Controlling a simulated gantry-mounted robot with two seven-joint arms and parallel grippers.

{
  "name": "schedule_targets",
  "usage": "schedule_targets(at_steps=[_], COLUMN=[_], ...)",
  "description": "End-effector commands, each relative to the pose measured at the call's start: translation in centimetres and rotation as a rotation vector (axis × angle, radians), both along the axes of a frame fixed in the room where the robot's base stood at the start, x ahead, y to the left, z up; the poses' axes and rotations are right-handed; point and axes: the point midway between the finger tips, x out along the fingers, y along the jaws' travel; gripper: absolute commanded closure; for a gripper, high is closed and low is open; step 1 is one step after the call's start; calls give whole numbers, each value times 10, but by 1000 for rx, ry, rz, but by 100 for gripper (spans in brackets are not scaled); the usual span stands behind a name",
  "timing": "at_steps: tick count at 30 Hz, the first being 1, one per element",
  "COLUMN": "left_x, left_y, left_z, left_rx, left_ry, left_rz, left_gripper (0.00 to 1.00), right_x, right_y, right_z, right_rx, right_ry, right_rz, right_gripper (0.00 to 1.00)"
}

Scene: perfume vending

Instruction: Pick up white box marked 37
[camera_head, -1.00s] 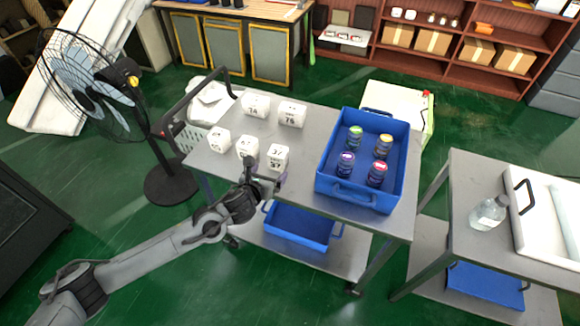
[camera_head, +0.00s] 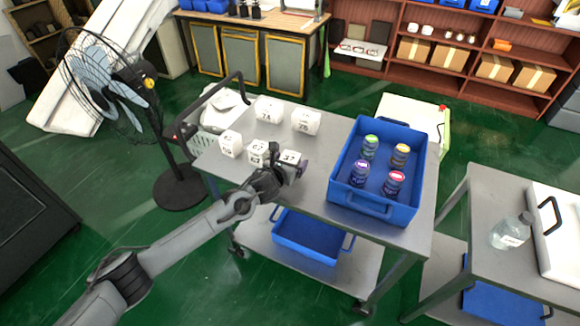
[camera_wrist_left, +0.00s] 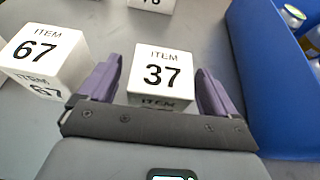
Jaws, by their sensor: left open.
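The white box marked 37 (camera_head: 290,156) stands on the front part of the grey cart top, partly hidden by my left gripper in the head view. In the left wrist view, box 37 (camera_wrist_left: 160,72) shows its number upright, between two purple fingers. My left gripper (camera_wrist_left: 159,80) is open, with one finger on each side of the box. Small gaps appear on both sides, and I cannot tell whether either finger touches. The left gripper (camera_head: 285,170) also shows in the head view. My right gripper is not in view.
The box marked 67 (camera_wrist_left: 45,58) stands close beside the left finger. Several other white numbered boxes, including 74 (camera_head: 269,109) and 76 (camera_head: 306,120), stand farther back. A blue crate (camera_head: 372,206) with coloured jars is to the right. Bare cart top lies between boxes and crate.

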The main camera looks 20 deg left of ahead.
Motion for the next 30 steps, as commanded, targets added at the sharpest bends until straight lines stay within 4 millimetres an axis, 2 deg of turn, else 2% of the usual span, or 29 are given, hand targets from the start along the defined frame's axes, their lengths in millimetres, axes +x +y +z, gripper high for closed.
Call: schedule_targets(at_steps=[6, 16, 27, 30], left_x=[20, 23, 23, 23], left_y=[-1, -1, -1, -1], left_z=[-9, -9, -9, -9], left_rx=[-1, 0, 0, 0], left_ry=[-1, -1, 0, -1], left_rz=[0, 0, 0, 0], left_gripper=[8, 8, 65, 65], right_x=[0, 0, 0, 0], right_y=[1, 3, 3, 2], right_z=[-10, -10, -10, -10], right_rx=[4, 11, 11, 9], right_ry=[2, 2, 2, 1], right_rz=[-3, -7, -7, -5], right_gripper=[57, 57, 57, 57])
